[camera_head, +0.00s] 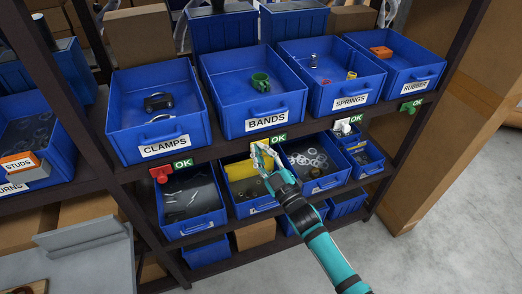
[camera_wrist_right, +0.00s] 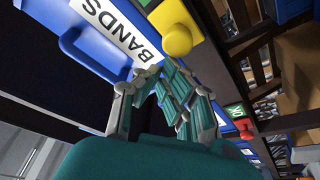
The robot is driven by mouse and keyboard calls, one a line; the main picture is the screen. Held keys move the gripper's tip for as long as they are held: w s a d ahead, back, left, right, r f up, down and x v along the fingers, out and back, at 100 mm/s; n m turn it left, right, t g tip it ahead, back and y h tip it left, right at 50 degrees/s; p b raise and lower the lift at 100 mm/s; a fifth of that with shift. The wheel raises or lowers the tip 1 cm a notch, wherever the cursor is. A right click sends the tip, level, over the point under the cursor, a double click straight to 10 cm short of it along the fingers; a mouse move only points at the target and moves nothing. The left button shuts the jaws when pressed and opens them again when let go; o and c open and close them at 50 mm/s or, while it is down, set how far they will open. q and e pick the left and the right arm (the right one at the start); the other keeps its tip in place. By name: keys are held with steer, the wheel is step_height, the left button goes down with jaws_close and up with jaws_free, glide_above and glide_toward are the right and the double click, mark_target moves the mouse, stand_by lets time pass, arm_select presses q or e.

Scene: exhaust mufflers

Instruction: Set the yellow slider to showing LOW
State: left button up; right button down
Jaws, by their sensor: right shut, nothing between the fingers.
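The yellow slider (camera_head: 255,148) sits on the shelf edge under the BANDS bin, partly hidden by my right gripper (camera_head: 266,158). Its tag (camera_head: 279,139) is green and reads OK. In the right wrist view the yellow slider's round knob (camera_wrist_right: 177,38) shows at the upper middle, to the right of the BANDS label. My right gripper's fingers (camera_wrist_right: 158,76) are shut and empty, just below the knob in that view. I cannot tell whether they touch it. My left gripper is not in view.
A red slider (camera_head: 160,173), a white slider (camera_head: 343,129) and a green slider (camera_head: 410,108) sit along the same shelf edge with OK tags. The BANDS bin (camera_head: 290,113) is above. A lower bin with a yellow cylinder (camera_head: 239,171) is close beneath my gripper.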

steer(key=shift+d, duration=0.1)
steer(key=w+d+b, duration=0.1)
steer(key=w+d, duration=0.1)
steer(key=d, duration=0.4)
steer(key=shift+d, duration=0.3)
steer(key=shift+r, duration=0.1)
